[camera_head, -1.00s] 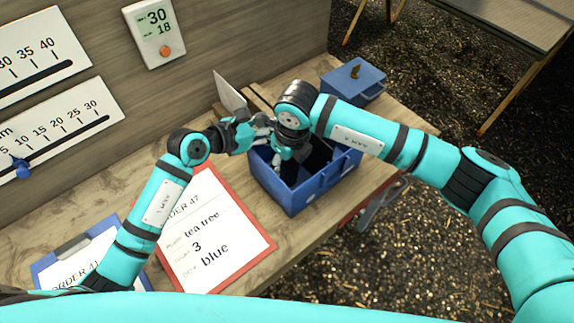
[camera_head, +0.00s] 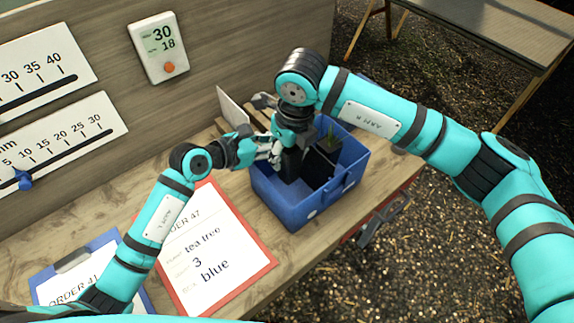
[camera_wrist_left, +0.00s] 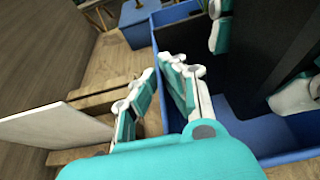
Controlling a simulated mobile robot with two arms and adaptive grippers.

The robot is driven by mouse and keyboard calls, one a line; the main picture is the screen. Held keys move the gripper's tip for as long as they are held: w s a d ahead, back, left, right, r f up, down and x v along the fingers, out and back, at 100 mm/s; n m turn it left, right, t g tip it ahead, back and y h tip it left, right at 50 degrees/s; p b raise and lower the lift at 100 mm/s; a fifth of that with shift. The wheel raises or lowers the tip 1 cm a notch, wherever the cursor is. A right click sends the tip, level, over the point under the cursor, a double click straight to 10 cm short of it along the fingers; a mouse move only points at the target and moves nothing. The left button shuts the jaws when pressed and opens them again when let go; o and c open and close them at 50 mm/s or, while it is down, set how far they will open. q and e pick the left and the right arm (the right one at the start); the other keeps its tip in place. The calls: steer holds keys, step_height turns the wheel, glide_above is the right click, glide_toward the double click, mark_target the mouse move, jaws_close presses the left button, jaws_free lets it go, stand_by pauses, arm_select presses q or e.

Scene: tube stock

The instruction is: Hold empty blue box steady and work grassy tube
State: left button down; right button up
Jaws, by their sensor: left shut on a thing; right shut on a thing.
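The blue box (camera_head: 290,208) stands on the wooden bench. My left gripper (camera_head: 262,150) is at its left wall, one finger on each side, shut on it; the wall also shows in the left wrist view (camera_wrist_left: 159,62). The grassy tube (camera_head: 322,158) is black and square with a green tuft on top, inside the box's outline. My right gripper (camera_head: 297,145) points down into the box and is shut on the tube, partly hiding it. In the left wrist view, dark tube sides (camera_wrist_left: 262,45) fill the space between its fingers. Whether the tube touches the box floor is unclear.
A white card (camera_head: 233,106) stands in a wooden rack behind the box. A red clipboard (camera_head: 262,268) reading tea tree, 3, blue lies left of it, with a blue clipboard (camera_head: 74,255) farther left. Another blue box (camera_wrist_left: 138,28) stands beyond. The bench edge is close at right.

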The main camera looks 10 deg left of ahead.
stand_by(0.3)
arm_select(q)
steer(key=c, duration=1.4)
jaws_free()
steer(key=v, duration=1.2)
